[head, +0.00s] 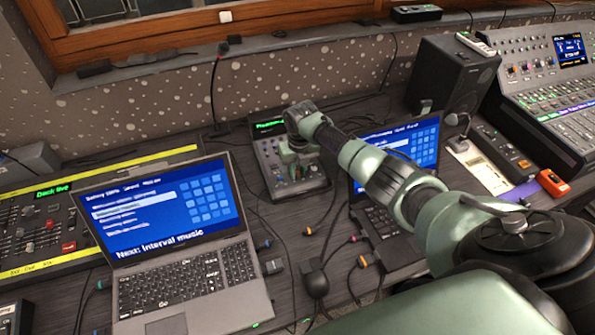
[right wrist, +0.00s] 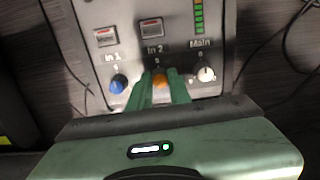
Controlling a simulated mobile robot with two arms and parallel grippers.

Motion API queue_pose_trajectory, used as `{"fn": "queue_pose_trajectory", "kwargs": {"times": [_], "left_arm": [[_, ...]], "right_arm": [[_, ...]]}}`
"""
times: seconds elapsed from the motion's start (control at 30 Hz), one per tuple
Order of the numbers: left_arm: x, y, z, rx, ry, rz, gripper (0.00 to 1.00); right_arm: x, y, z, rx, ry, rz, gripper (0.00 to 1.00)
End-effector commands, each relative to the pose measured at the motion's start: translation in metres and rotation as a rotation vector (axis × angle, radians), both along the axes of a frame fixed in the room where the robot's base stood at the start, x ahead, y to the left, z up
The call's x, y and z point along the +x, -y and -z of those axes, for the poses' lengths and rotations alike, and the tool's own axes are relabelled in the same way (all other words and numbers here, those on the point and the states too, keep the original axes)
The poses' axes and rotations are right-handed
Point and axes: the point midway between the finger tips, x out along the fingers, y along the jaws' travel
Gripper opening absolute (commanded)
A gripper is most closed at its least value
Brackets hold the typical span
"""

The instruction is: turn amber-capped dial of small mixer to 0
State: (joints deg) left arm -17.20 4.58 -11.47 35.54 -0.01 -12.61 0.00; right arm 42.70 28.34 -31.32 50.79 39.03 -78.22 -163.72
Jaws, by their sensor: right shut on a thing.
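The small mixer (head: 268,166) stands on the desk between two laptops in the head view, partly hidden by my right arm. In the right wrist view its panel (right wrist: 178,22) shows a row of dials. The amber-capped dial (right wrist: 160,79) is in the middle, under the label In 2. My right gripper (right wrist: 160,88) is shut on it, one green finger on each side. In the head view the right gripper (head: 297,160) is over the mixer's front part. The dial's pointer and much of its scale are hidden. My left gripper is not in view.
Beside the amber dial are a blue-capped dial (right wrist: 118,84) at left and a white-capped dial (right wrist: 205,74) at right, labelled Main. A left laptop (head: 180,230), a right laptop (head: 385,225), a speaker (head: 455,75) and loose cables crowd the desk.

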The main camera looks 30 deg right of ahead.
Motion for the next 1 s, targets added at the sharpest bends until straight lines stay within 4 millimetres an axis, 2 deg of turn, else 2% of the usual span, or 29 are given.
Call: {"fn": "queue_pose_trajectory", "kwargs": {"times": [0.37, 0.4, 0.47, 0.8, 1.0], "left_arm": [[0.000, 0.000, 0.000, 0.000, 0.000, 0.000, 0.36], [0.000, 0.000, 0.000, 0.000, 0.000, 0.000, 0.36], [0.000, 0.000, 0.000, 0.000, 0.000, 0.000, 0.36], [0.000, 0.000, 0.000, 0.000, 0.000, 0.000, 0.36], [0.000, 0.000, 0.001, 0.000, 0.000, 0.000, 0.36]], "right_arm": [[0.002, 0.000, -0.002, -0.001, 0.004, -0.005, 0.00], [0.002, 0.000, -0.002, -0.001, 0.004, -0.005, 0.27], [0.001, 0.000, -0.002, -0.001, 0.004, -0.005, 0.41], [0.000, 0.000, -0.003, -0.001, 0.002, -0.004, 0.41], [-0.002, 0.001, -0.027, -0.003, 0.005, -0.005, 0.41]]}}
